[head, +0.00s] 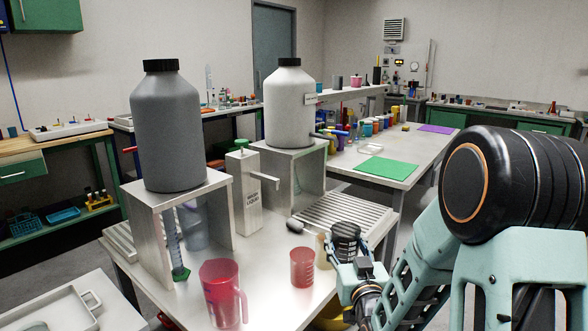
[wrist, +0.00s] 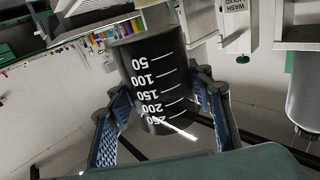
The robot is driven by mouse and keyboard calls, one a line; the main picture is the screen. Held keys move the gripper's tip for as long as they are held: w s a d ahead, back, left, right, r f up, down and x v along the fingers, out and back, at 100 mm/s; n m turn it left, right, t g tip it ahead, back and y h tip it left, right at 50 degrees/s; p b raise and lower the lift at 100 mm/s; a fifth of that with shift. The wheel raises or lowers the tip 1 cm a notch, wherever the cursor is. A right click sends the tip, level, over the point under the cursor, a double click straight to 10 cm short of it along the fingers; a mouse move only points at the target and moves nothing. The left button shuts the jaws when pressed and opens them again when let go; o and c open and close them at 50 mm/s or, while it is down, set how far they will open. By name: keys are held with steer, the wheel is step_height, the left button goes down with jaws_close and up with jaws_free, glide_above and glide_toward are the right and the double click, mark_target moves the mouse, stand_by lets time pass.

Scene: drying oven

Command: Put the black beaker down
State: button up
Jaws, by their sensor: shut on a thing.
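The black beaker (wrist: 155,75) fills the middle of the wrist view. It is dark, with white volume marks from 50 to 250, and the 50 mark is at the top of that picture. My gripper (wrist: 160,100) is shut on it, with a blue ridged finger on each side. In the head view the black beaker (head: 345,236) shows at the right front of the white table (head: 265,285), partly hidden by my gripper. I cannot tell whether its base touches the table.
A red jug (head: 221,292) and a smaller red beaker (head: 302,267) stand on the table, left of my gripper. Behind are a ribbed drain board (head: 340,214), a wash liquid box (head: 245,192), and grey (head: 170,130) and white (head: 290,105) bottles on metal stands. Bare tabletop lies between them.

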steer(key=shift+d+m+h+p, duration=0.5)
steer(key=shift+d+h+p, duration=0.1)
steer(key=shift+h+p, duration=0.2)
steer(key=p, duration=0.1)
steer(key=r+p, duration=0.1)
steer(key=y+p, duration=0.1)
steer(key=p, duration=0.1)
steer(key=shift+s+d+r+n, duration=0.25)
steer(key=shift+s+r+n, duration=0.05)
steer(key=shift+n, duration=0.1)
steer(key=s+r+n+g+y+p, duration=0.2)
steer(key=s+r+n+y+p, duration=0.3)
steer(key=p, duration=1.8)
steer(key=s+r+y, duration=0.2)
steer(key=s+r, duration=0.3)
steer(key=r, duration=0.3)
steer(key=shift+s+a+r+y, duration=0.15)
steer(key=shift+s+a+y, duration=0.15)
steer(key=shift+a+y, duration=0.1)
steer(key=a+f+n+g+y+b, duration=0.2)
steer(key=f+b, duration=0.5)
steer(key=b, duration=0.7)
steer(key=a+f+n+g+y+b, duration=0.2)
steer(key=a+f+b, duration=0.3)
steer(key=b, duration=0.9)
step_height(320, 180, down, 2)
steer(key=shift+s+a+f+n+g+y+b, duration=0.25)
steer(key=shift+s+n+g+y+b, duration=0.15)
steer(key=shift+g+y, duration=0.3)
